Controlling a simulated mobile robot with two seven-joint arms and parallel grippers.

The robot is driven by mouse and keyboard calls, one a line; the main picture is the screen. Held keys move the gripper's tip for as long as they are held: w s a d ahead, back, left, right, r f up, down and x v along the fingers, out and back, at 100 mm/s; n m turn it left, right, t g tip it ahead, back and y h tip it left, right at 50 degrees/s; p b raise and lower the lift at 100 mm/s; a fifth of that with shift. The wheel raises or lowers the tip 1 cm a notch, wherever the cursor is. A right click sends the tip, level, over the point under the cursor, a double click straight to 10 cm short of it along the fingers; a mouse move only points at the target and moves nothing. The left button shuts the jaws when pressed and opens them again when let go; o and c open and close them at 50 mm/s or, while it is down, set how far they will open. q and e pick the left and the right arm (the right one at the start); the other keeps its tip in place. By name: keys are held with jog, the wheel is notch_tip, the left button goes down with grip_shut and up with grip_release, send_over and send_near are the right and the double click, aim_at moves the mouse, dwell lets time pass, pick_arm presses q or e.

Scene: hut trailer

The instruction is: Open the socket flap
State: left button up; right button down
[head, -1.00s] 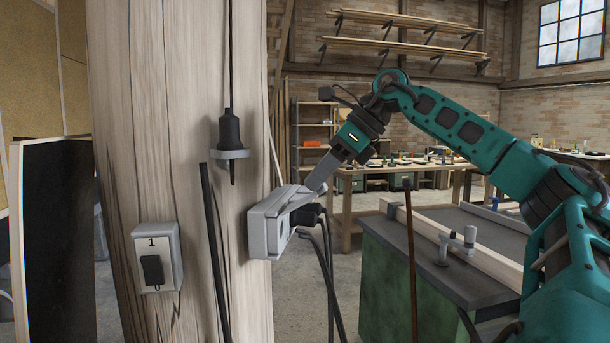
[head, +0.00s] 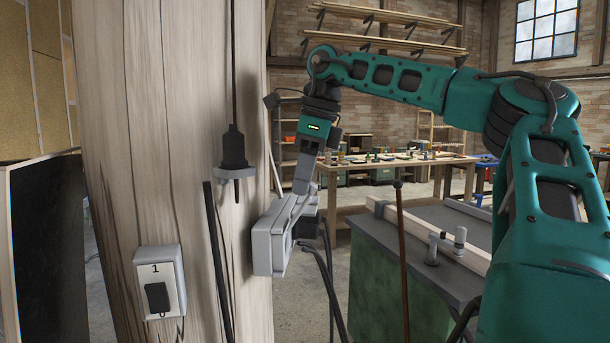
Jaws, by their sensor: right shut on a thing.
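The grey socket box (head: 266,246) is fixed to the right side of the wooden post. Its light grey flap (head: 287,212) is at the box's right side and stands at an angle to it. My right gripper (head: 301,188) comes down from above and is shut on the flap's upper edge; its fingertips partly cover that edge. A black plug (head: 307,227) with cables hanging below is at the right of the box, just under the flap. My left gripper is not in view.
A switch box marked 1 (head: 159,284) and a black hanging connector in a bracket (head: 233,150) are on the post (head: 190,70). A dark rod (head: 216,260) leans there. A green-sided bench (head: 390,280) with a clamp stands at right. A brown rod (head: 402,250) stands before it.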

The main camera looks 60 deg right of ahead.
jog(key=shift+f, duration=0.15)
jog(key=c, duration=0.8)
grip_release()
jog(key=shift+w, duration=0.1)
jog(key=shift+c, duration=0.2)
jog(key=v, duration=1.3)
